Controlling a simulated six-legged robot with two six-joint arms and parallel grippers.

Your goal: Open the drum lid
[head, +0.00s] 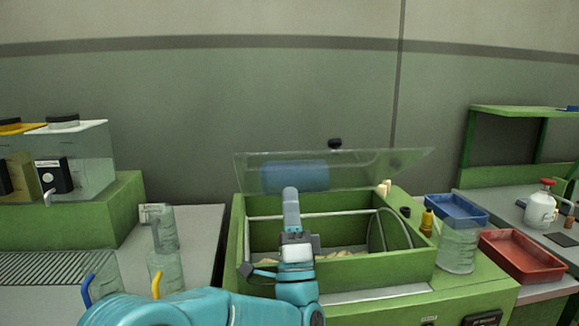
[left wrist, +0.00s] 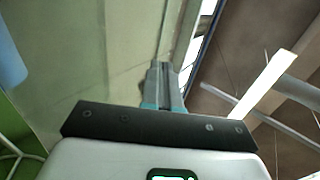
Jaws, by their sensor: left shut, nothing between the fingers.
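The drum lid (head: 375,166) is a clear panel, raised and tilted above the back of the open green drum box (head: 375,268). A black knob (head: 335,144) shows at its upper edge. My left gripper (head: 290,194) is shut and empty, pointing up over the box in front of the lid. In the left wrist view its shut fingers (left wrist: 163,82) point along a pale translucent panel. I cannot tell whether they touch the lid. Inside the box are a rod and a round disc (head: 390,231), partly hidden by my arm. My right gripper is not in view.
A blue rounded shape (head: 278,178) shows through the lid. A clear jar (head: 458,247), a yellow bottle (head: 427,222), a blue tray (head: 457,209) and a red tray (head: 522,256) stand right of the box. Clear jugs (head: 165,268) stand left, near my arm.

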